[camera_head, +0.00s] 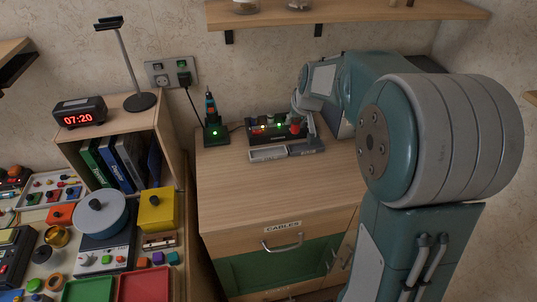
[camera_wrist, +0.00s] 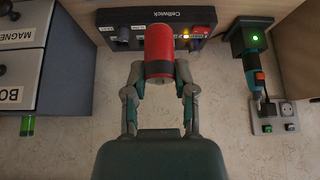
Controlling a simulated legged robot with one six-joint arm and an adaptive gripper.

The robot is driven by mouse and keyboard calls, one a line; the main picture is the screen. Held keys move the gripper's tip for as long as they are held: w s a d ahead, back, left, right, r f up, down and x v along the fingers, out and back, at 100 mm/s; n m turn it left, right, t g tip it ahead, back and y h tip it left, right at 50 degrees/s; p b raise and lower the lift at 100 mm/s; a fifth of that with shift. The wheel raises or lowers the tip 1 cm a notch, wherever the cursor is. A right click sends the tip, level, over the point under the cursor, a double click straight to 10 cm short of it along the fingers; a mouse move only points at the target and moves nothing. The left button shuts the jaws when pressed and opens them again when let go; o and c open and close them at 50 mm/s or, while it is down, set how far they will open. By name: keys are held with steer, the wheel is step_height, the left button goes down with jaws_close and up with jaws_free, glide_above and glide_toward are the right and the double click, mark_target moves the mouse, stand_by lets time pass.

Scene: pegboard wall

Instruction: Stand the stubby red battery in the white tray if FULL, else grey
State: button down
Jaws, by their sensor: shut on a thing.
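My gripper (camera_wrist: 160,82) is shut on the stubby red battery (camera_wrist: 158,50), a short red cylinder with dark ends, in the wrist view. The battery is in front of the black charger (camera_wrist: 125,20); whether it touches it I cannot tell. An amber light shows on the charger beside the battery. In the head view, the charger (camera_head: 262,133) shows small red and green lights, and my arm partly covers its right end. A pale tray (camera_head: 267,155) and a darker grey tray (camera_head: 308,149) lie side by side in front of it.
A power tool in a dock (camera_head: 214,132) with a green light stands left of the charger. The front of the wooden cabinet top (camera_head: 265,195) is clear. A shelf (camera_head: 350,12) hangs above. A cluttered table (camera_head: 125,240) stands at left.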

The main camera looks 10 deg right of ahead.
steer(key=s+a+n+g+y, duration=0.1)
steer(key=s+a+n+y, duration=0.3)
steer(key=s+a+n, duration=0.45)
steer(key=shift+g, duration=0.3)
steer(key=w+f, duration=0.3)
steer(key=w, duration=0.1)
steer(key=w+a+f, duration=0.1)
steer(key=w+f, duration=0.2)
steer(key=w, duration=0.2)
steer(key=w+a+f, duration=0.1)
steer(key=w+f, duration=0.2)
steer(key=w, duration=0.1)
steer(key=shift+w+f, duration=0.6)
steer(key=shift+f, duration=1.6)
steer(key=shift+c, duration=2.2)
jaws_free()
steer(key=shift+f, duration=0.1)
